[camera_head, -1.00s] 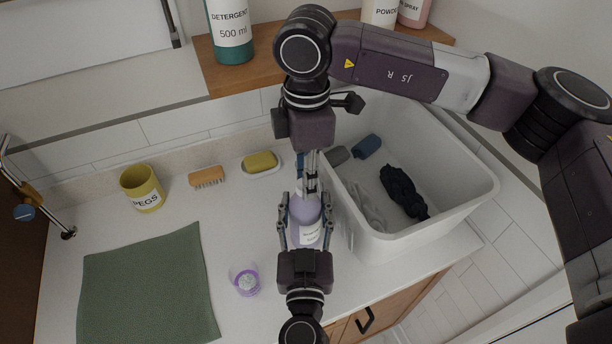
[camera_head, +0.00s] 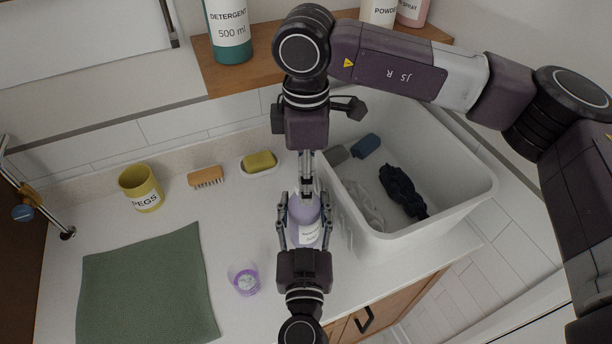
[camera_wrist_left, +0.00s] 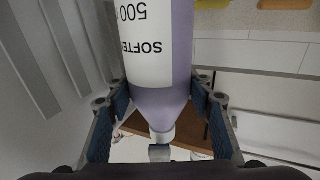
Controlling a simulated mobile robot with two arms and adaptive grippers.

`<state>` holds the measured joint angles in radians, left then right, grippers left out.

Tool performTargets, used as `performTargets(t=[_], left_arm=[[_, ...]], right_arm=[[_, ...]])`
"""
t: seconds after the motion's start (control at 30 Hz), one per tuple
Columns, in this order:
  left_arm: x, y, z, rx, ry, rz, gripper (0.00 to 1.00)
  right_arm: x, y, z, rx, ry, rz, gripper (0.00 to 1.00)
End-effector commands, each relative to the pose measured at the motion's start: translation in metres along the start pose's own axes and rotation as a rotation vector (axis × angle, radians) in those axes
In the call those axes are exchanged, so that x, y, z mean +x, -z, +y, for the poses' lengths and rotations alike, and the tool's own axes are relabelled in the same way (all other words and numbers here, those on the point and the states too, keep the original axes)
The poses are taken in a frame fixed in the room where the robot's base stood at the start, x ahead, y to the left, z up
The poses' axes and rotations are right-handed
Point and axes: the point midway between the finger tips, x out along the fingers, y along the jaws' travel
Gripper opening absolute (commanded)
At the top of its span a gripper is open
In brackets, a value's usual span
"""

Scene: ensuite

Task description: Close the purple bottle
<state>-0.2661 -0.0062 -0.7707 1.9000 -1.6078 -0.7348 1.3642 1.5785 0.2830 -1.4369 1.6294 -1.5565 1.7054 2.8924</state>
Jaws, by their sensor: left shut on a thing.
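The purple bottle (camera_head: 304,212) stands upright on the counter beside the white tub. It has a white label, whose softener lettering appears upside down in the left wrist view (camera_wrist_left: 160,45). My left gripper (camera_head: 301,218) is shut on the bottle's body, with a finger on each side. My right gripper (camera_head: 308,185) points down over the bottle's top, its fingers close together. They cover most of the neck, so I cannot tell whether they hold a cap. In the left wrist view a pale ring is at the neck (camera_wrist_left: 162,136) with a small grey piece just beyond it.
A white tub (camera_head: 455,205) with dark and grey cloths is close on the right. A clear cup with purple in it (camera_head: 245,280) stands to the left. A green mat (camera_head: 150,285), yellow pegs pot (camera_head: 141,188), brush (camera_head: 206,177) and soap dish (camera_head: 259,164) lie further left.

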Motion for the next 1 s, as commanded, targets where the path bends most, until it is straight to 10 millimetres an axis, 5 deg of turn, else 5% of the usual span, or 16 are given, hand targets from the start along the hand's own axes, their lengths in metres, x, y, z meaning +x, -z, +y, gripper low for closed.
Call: performTargets(t=[0.4, 0.77, 1.0], left_arm=[[0.000, -0.001, 0.000, 0.001, 0.000, -0.001, 0.00], [0.000, -0.001, 0.000, 0.001, 0.000, -0.001, 0.00], [0.000, -0.001, 0.000, 0.001, 0.000, -0.001, 0.00]], right_arm=[[-0.044, 0.001, 0.000, -0.001, -0.001, 0.001, 0.41], [-0.045, 0.000, 0.000, -0.019, 0.000, 0.000, 0.38], [-0.047, 0.001, 0.000, -0.287, 0.000, 0.001, 0.38]])
